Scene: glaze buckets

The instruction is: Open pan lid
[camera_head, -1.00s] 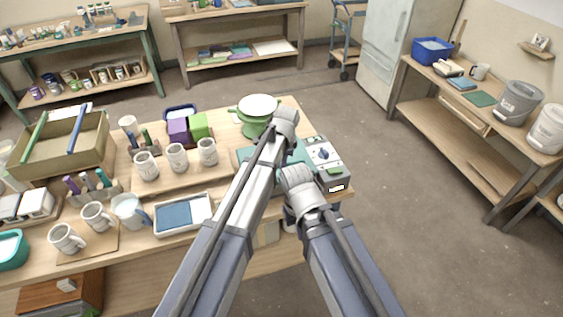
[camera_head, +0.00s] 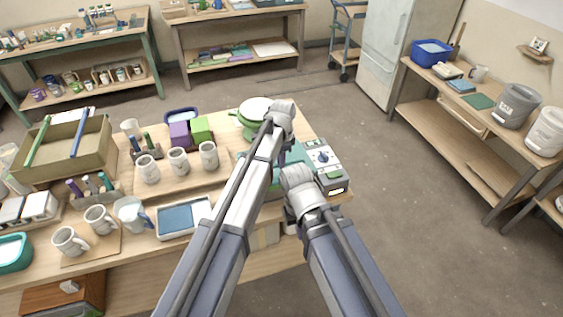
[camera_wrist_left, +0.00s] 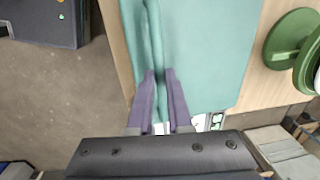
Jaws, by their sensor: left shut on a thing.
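The teal flat lid (camera_head: 290,158) lies on the table beside the grey control box, partly hidden by my arms in the head view. In the left wrist view the teal lid (camera_wrist_left: 205,50) fills the upper middle, with a teal bar (camera_wrist_left: 153,35) running along it. My left gripper (camera_wrist_left: 159,75) has purple fingers shut on this bar. In the head view the left gripper (camera_head: 288,148) shows only in part, below its wrist. My right arm comes in at the lower middle, and its fingers are out of sight.
A grey control box (camera_head: 325,160) stands right of the lid. A green stand with a white bowl (camera_head: 255,107) is behind it. Mugs (camera_head: 178,160), a tray (camera_head: 184,220) and a wooden box (camera_head: 65,165) crowd the left. Open floor (camera_head: 420,220) lies right.

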